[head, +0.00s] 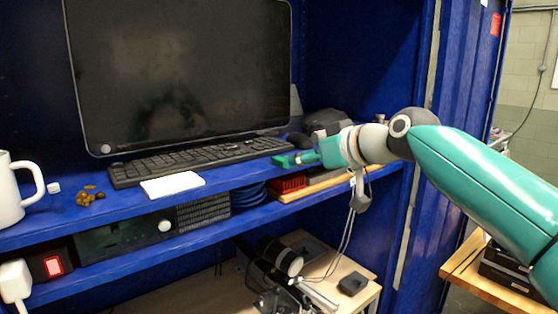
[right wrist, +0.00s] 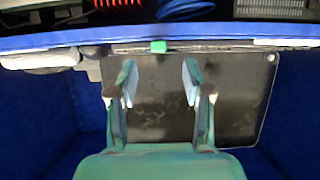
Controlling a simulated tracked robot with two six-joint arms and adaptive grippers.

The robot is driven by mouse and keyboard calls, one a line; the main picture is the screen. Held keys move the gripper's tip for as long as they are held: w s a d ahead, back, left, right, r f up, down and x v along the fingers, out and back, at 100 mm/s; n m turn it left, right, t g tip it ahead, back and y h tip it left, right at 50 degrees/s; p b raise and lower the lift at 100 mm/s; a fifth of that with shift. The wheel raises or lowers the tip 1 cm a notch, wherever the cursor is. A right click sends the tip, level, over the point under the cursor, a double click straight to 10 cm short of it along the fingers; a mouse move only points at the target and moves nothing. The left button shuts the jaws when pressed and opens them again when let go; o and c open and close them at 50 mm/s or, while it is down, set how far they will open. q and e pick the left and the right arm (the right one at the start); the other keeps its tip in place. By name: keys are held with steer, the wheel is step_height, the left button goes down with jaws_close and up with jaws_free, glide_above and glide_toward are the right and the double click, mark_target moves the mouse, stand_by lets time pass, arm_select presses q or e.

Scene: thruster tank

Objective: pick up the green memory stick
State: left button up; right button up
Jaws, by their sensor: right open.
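The green memory stick (right wrist: 158,46) shows as a small green block in the right wrist view, near the blue shelf edge, centred ahead of the gap between my fingertips. My right gripper (right wrist: 159,75) is open, with nothing between its fingers. In the head view my right gripper (head: 305,158) reaches in from the right over the upper shelf, beside the keyboard's right end. A green piece at its tip there blends with the fingers, so I cannot tell stick from fingertip. My left gripper is not in view.
A dark monitor (head: 180,70) stands behind a black keyboard (head: 200,156) on the blue shelf (head: 120,206). A white pad (head: 172,184), brown bits (head: 89,196) and a white mug (head: 12,190) lie to the left. A dark rounded object (head: 326,122) sits behind my gripper.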

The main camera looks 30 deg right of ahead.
mark_target(281, 162)
steer(key=p+x, duration=0.2)
steer(key=x, duration=0.3)
steer(key=shift+w+d, duration=0.1)
steer(key=shift+w, duration=0.05)
steer(key=c, duration=0.9)
